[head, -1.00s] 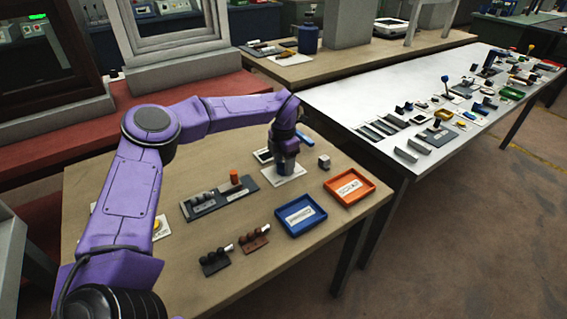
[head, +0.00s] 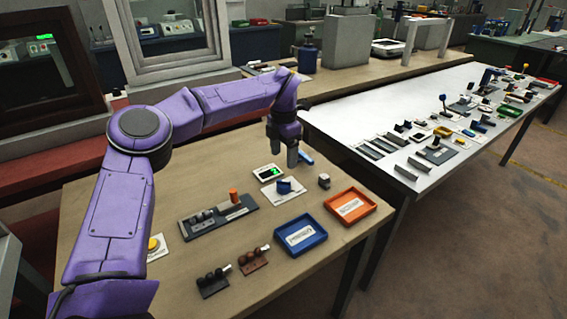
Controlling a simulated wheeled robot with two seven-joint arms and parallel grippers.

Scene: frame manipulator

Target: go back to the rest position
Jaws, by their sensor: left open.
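My left arm is purple and reaches in from the left over the wooden table. My left gripper (head: 283,155) is open and empty, pointing down above the back part of the table. It hangs clear of a blue piece (head: 284,187) on a white plate (head: 272,196), which lies just below it in the picture. My right arm and right gripper do not show.
An orange tray (head: 374,213) and a blue tray (head: 281,240) stand in front. A dark block holder (head: 218,218) lies left. A white table (head: 335,119) adjoins at right.

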